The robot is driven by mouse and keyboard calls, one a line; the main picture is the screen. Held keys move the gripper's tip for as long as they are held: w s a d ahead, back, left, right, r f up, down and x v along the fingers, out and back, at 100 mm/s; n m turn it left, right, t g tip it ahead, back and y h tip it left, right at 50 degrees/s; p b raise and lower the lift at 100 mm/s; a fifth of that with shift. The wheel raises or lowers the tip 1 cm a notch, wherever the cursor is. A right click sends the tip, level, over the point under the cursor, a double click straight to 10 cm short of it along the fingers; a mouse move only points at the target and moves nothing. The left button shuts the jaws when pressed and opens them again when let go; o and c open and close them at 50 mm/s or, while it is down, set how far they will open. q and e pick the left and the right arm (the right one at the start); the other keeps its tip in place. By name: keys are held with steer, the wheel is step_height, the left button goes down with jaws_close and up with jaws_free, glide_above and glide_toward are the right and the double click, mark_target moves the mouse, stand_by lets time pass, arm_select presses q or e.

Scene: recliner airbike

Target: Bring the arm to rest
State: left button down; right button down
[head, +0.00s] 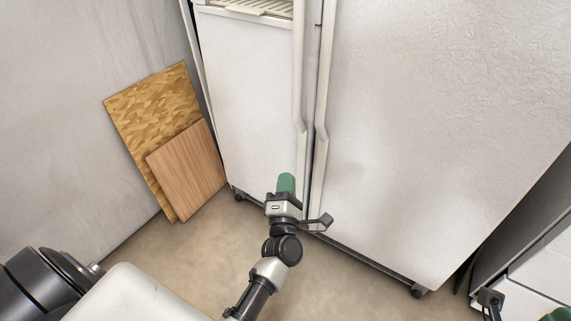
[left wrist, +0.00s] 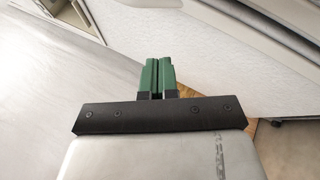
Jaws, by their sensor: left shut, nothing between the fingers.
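My left gripper (head: 286,183) is in front of the lower part of the white fridge's left door (head: 250,105) in the head view. Its green fingers are together with nothing between them. In the left wrist view the same left gripper (left wrist: 157,76) shows its two green fingers side by side, empty. My left arm reaches up from the bottom middle of the head view. A green part of my right gripper (head: 558,314) shows at the bottom right corner, mostly cut off, so its jaw state is hidden.
Two long vertical handles run along the fridge's middle; the right door (head: 430,130) is wide and shut. A patterned board (head: 150,95) and a plain wooden board (head: 187,165) lean at the wall on the left. White drawers (head: 540,270) stand at right. Bare floor (head: 205,235) lies before the fridge.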

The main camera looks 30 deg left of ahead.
arm_select(q)
steer(key=shift+s+d+f, duration=0.1)
steer(key=shift+s+d, duration=0.1)
steer(key=shift+s, duration=0.1)
